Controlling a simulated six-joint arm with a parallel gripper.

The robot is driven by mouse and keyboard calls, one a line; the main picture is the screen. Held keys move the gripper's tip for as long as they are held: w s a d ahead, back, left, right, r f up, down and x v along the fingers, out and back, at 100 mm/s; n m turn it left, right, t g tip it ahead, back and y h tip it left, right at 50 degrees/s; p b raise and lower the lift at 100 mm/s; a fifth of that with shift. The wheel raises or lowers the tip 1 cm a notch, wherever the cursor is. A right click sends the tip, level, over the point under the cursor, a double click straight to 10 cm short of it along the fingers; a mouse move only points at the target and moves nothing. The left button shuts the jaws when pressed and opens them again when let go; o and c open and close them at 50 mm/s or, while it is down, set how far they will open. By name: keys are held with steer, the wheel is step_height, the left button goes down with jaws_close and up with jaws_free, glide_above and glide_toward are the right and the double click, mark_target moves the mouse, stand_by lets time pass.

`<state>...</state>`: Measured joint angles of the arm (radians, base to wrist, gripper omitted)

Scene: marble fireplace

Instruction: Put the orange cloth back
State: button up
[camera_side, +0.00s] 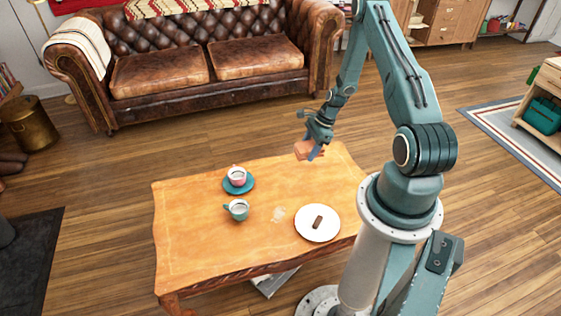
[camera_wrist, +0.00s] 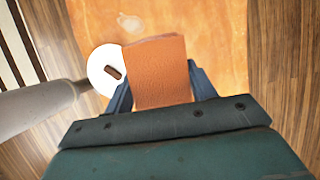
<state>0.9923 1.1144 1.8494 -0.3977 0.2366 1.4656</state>
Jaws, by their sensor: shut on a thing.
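The orange cloth (camera_side: 305,149) is a small folded pad held in my gripper (camera_side: 316,150) above the far right part of the wooden table. In the wrist view the cloth (camera_wrist: 157,72) fills the space between the two blue fingers of my gripper (camera_wrist: 160,85). The fingers are shut on it, and the cloth hangs clear of the table top as far as I can tell. A pale smear (camera_side: 277,214) marks the table (camera_side: 195,240) left of the white plate; it also shows in the wrist view (camera_wrist: 130,22).
A white plate (camera_side: 304,228) with a brown bar (camera_side: 318,222) sits at the table's right front. A pink-and-white cup (camera_side: 237,175) stands on a teal saucer (camera_side: 250,185). A teal cup (camera_side: 238,210) stands nearer. The table's left part is clear. A leather sofa (camera_side: 160,73) stands behind.

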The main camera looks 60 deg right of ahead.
steer(key=shift+s+r, duration=0.15)
steer(key=shift+s, duration=0.05)
glide_above(303, 192)
steer(key=d, duration=0.1)
steer(key=f, duration=1.6)
steer(key=shift+s+f, duration=0.1)
steer(key=shift+s, duration=0.3)
steer(key=shift+f, duration=1.9)
steer(key=shift+f, duration=0.1)
steer(key=o, duration=1)
